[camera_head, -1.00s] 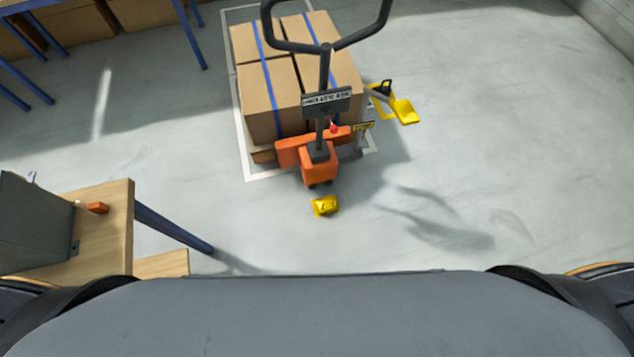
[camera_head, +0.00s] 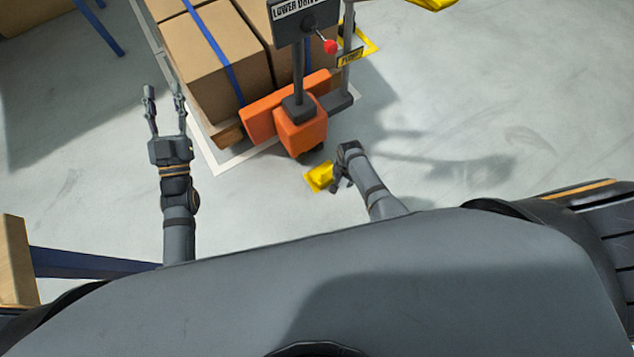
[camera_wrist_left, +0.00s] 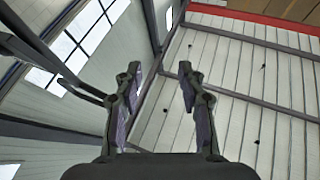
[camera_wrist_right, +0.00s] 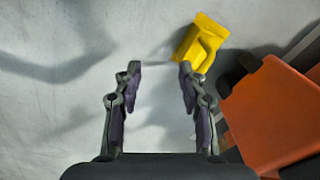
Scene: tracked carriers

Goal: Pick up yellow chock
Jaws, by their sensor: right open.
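The yellow chock (camera_head: 318,177) lies on the floor just in front of the orange pallet jack (camera_head: 301,132). My right gripper (camera_head: 337,186) is close beside the chock, on its right in the head view. In the right wrist view the chock (camera_wrist_right: 200,43) is beyond the fingertips, up and to the right, near the right finger. My right gripper (camera_wrist_right: 158,68) is open with nothing between its fingers. My left gripper (camera_head: 163,90) is open and empty, raised at the left. The left wrist view shows its spread fingers (camera_wrist_left: 159,72) against the wall and windows.
Strapped cardboard boxes (camera_head: 205,60) stand on a pallet behind the jack. The jack's orange body also shows at the right in the right wrist view (camera_wrist_right: 275,115). A wooden table (camera_head: 15,260) is at the lower left. The floor to the right is clear.

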